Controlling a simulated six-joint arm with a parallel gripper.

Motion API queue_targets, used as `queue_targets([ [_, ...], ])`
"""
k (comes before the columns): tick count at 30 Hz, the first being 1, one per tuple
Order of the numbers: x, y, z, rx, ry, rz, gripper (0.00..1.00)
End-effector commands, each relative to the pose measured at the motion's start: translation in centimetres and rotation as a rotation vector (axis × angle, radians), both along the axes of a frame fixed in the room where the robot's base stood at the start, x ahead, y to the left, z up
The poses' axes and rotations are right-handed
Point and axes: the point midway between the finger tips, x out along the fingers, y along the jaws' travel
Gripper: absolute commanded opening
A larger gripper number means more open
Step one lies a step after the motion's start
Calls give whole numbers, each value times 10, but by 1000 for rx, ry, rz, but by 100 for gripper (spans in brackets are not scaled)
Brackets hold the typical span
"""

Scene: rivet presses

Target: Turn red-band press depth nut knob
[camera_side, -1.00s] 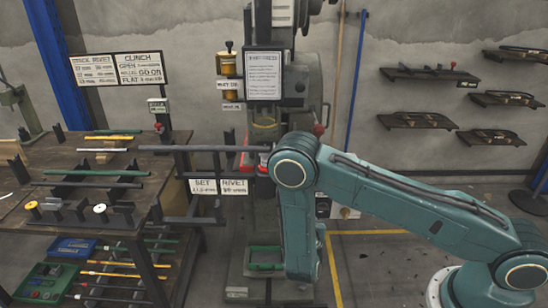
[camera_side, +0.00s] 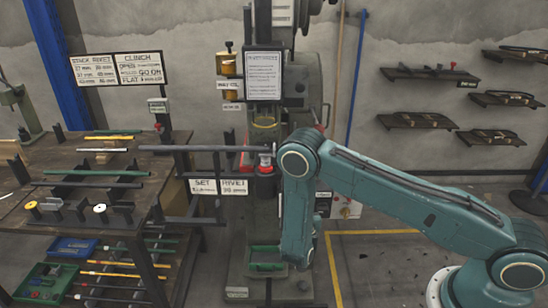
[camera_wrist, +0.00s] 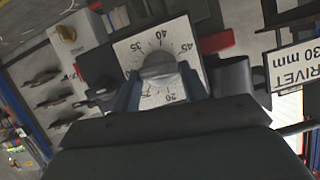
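In the wrist view, a round grey knob (camera_wrist: 158,66) sits in the middle of a white dial plate (camera_wrist: 126,47). The plate carries numbers such as 20, 35, 40 and 45. My gripper (camera_wrist: 160,76) has its two dark fingers apart, one on each side of the knob. Whether the fingertips press on the knob or leave a thin gap cannot be told. In the side view, the press (camera_side: 300,85) stands behind my arm, with a red band (camera_side: 265,169) on a dark cylinder at its front. My gripper is not clear in that view.
A workbench (camera_side: 165,140) with rods and spools stands at the left. A long dark bar (camera_side: 200,148) reaches from it towards the press. Sign plates (camera_side: 233,186) hang below the bar. Wall shelves (camera_side: 415,120) are at the right.

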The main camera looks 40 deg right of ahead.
Motion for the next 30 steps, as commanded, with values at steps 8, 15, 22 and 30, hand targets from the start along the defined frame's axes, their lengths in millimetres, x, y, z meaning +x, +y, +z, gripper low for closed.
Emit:
queue_targets([
  [8,0,1,0,-4,4,1,21],
  [15,1,1,1,-70,66,0,21],
  [22,3,3,0,-168,165,0,21],
  [30,3,4,0,-252,249,0,21],
])
